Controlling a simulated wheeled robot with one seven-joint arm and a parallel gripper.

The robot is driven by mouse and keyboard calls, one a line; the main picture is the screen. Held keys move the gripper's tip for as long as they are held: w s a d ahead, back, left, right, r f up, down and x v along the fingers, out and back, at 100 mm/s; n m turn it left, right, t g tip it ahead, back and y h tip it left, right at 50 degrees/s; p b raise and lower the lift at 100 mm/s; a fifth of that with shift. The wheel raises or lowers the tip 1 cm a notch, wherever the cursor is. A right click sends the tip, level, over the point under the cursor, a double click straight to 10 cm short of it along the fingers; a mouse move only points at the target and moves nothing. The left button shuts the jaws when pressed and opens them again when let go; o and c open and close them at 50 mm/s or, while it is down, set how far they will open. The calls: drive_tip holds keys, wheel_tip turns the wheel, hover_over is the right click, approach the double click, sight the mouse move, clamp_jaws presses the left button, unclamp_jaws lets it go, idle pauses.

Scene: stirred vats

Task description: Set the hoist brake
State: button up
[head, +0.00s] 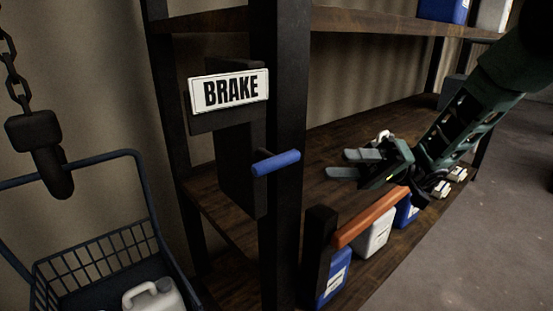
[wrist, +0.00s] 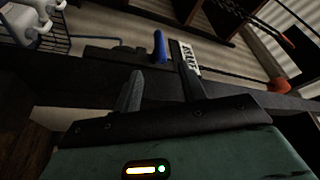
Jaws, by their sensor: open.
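A white sign reading BRAKE (head: 229,91) is fixed on a dark panel on the front of the shelf rack. Below and right of it a blue handle (head: 275,163) sticks out from a dark plate beside the upright. In the wrist view the blue handle (wrist: 160,46) and the sign (wrist: 190,58) show beyond my fingers. My gripper (head: 352,164) is open and empty, to the right of the blue handle and apart from it. In the wrist view my gripper (wrist: 160,88) has its two fingers spread, with the handle beyond the gap.
An orange bar (head: 371,216) on a dark post stands below my gripper, in front of blue and white jugs (head: 372,240). A hook on a chain (head: 45,145) hangs at left over a wire basket (head: 105,255) holding a white jug (head: 153,297). Floor at right is clear.

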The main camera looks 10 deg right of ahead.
sight(276, 163)
drive_tip(key=p+x, duration=0.2)
drive_tip(key=x, duration=1.1)
drive_tip(key=shift+s+a, duration=0.1)
drive_tip(key=shift+a, duration=0.1)
clamp_jaws()
